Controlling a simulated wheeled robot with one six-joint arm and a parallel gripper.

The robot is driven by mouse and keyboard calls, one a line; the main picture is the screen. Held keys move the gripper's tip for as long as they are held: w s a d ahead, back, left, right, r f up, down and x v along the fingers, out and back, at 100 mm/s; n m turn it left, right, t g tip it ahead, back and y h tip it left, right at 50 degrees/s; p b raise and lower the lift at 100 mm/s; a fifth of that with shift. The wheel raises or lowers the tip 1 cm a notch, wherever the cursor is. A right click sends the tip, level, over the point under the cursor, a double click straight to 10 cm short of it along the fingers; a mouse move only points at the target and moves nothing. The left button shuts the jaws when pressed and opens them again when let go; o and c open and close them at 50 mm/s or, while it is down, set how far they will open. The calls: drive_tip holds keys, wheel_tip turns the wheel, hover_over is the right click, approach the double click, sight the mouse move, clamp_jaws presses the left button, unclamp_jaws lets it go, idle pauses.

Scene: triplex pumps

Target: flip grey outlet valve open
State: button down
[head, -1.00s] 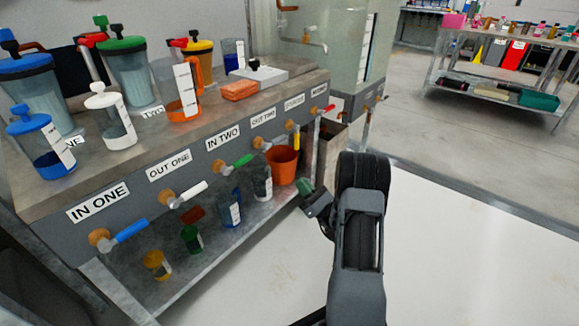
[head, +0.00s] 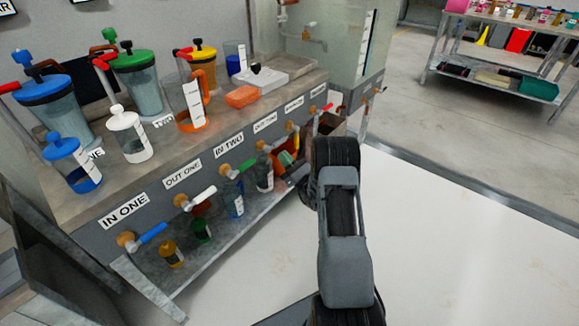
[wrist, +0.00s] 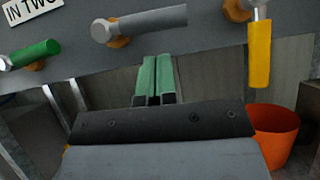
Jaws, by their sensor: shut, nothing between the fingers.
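The grey outlet valve handle (wrist: 145,22) lies nearly level across the top of the wrist view, reaching right from its brass body. In the head view the grey valve (head: 273,149) is small, under the OUT TWO label (head: 265,123). My gripper (wrist: 155,60) is shut and empty, its green fingers side by side. The fingertips show just below the handle in the wrist view; whether they touch it I cannot tell. In the head view the gripper (head: 287,158) shows partly, beside my arm and in front of the orange bucket.
A yellow valve handle (wrist: 259,55) hangs down at the right. A green handle (wrist: 35,53) is at the left. The orange bucket (wrist: 275,135) stands on the lower shelf at the right. Pitchers crowd the bench top (head: 215,135). The white floor (head: 430,250) at the right is clear.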

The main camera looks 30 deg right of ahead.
drive_tip(key=shift+w+r, duration=0.2)
drive_tip(key=shift+r, duration=0.9)
drive_tip(key=shift+w+r+n+g+y, duration=0.15)
drive_tip(key=shift+r+n+g+y, duration=0.25)
drive_tip(key=shift+r+n+y, duration=0.45)
drive_tip(key=shift+f, duration=0.1)
drive_tip(key=s+d+f+b, duration=0.4)
drive_tip(key=s+f+b, duration=0.4)
drive_tip(key=f, duration=0.2)
drive_tip(key=shift+s+f, duration=0.2)
